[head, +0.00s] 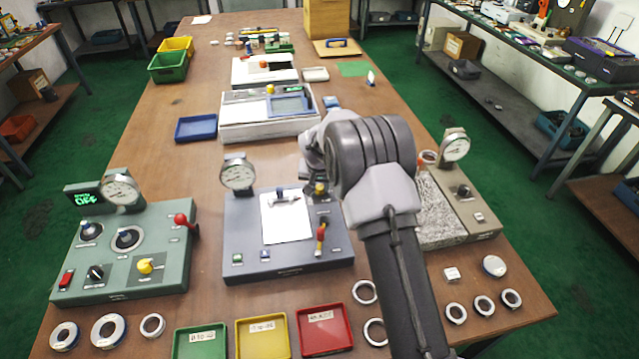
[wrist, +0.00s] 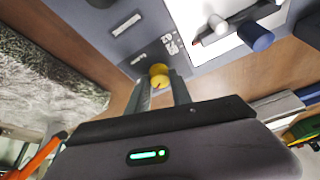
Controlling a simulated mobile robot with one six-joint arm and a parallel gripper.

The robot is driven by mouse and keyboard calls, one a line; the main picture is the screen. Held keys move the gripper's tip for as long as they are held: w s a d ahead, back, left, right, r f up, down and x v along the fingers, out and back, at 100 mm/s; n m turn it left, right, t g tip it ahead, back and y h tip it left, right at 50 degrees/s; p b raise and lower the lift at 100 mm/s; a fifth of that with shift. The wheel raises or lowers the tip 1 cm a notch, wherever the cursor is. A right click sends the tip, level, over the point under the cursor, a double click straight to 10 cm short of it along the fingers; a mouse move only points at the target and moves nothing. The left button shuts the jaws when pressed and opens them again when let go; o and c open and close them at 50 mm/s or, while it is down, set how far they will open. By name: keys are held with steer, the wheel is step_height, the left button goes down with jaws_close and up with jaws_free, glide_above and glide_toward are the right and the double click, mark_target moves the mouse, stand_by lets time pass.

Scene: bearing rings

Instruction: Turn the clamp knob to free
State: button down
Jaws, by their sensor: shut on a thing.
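The yellow knob (wrist: 158,73) sits on the grey-blue panel (wrist: 200,62), between the two fingers of my gripper (wrist: 159,86). My gripper is shut on it. In the head view the yellow knob (head: 320,188) shows at the upper right of the middle panel (head: 243,255), partly behind my arm. Most of my gripper is hidden there by my own wrist. Small printed labels lie beside the knob in the wrist view, but I cannot read them or the knob's exact setting.
A dial gauge (head: 238,174) stands at the middle panel's back left. A white sheet (head: 287,217) and a red-handled lever (head: 320,238) are on that panel. A green panel (head: 125,258) stands left and a granite block (head: 437,212) right. Trays and rings fill the front.

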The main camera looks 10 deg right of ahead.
steer(key=n+y, duration=0.1)
steer(key=n, duration=0.1)
steer(key=shift+d+r+n+p, duration=0.1)
steer(key=shift+n+p, duration=0.3)
steer(key=shift+n+y, duration=0.4)
steer(key=shift+n, duration=0.4)
steer(key=n+b, duration=0.1)
steer(key=n+y+b, duration=0.1)
steer(key=shift+d+f+n, duration=0.1)
steer(key=shift+f+n, duration=0.1)
steer(key=shift+n, duration=0.1)
steer(key=shift+w+r+n+g+y+b, duration=0.1)
steer(key=shift+n+g+y+b, duration=0.4)
steer(key=shift+n, duration=1)
steer(key=c, duration=1.1)
jaws_free()
steer(key=shift+c, duration=0.2)
